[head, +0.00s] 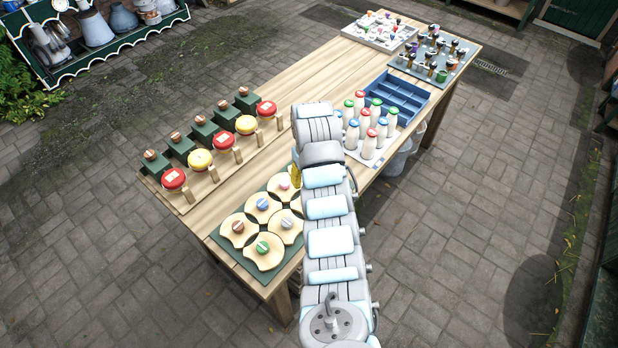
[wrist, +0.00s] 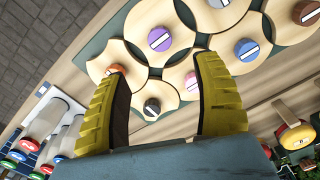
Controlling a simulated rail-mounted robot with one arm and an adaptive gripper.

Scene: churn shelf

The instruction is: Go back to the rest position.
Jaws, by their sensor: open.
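My gripper (wrist: 160,70) shows in the wrist view as two yellow ribbed fingers, spread apart with nothing between their tips. It hangs over the table near a dark green board (wrist: 92,48) of pale wooden discs with coloured knobs. A black knob (wrist: 152,107) and a purple knob (wrist: 159,39) lie in line with the gap between the fingers. In the head view my arm hides most of the gripper; only a bit of yellow finger (head: 296,175) shows beside the arm, above the wooden table (head: 310,78).
White bottles (head: 369,143) with coloured caps stand right of my arm. Beyond are a blue divided crate (head: 401,97), a board of dark bottles (head: 436,62) and a tray of small items (head: 380,31). Red and yellow round pots (head: 200,160) line the left. The table's far middle is clear.

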